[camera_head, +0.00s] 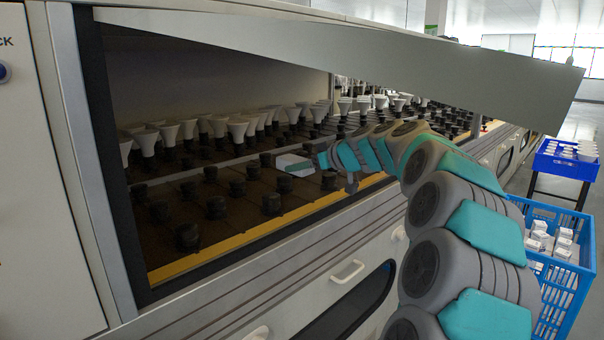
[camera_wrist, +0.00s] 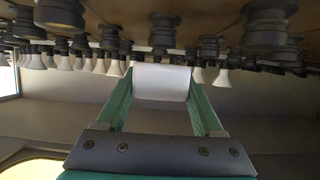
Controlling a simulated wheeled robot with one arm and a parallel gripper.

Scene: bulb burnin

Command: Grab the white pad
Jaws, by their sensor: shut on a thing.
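The white pad (camera_head: 295,165) is a small white block at the end of my arm, inside the machine's open bay. In the wrist view the white pad (camera_wrist: 162,80) sits between the two green fingers of my gripper (camera_wrist: 162,88), touching both. My gripper (camera_head: 312,161) is shut on it and holds it above the dark socket deck in the head view. The pad's far side is hidden.
Rows of black sockets (camera_head: 216,207) cover the deck, some holding white bulbs (camera_head: 168,134). A slanted hood panel (camera_head: 350,50) hangs above. A yellow edge strip (camera_head: 240,238) borders the bay's front. A blue crate (camera_head: 585,245) with white boxes stands at right.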

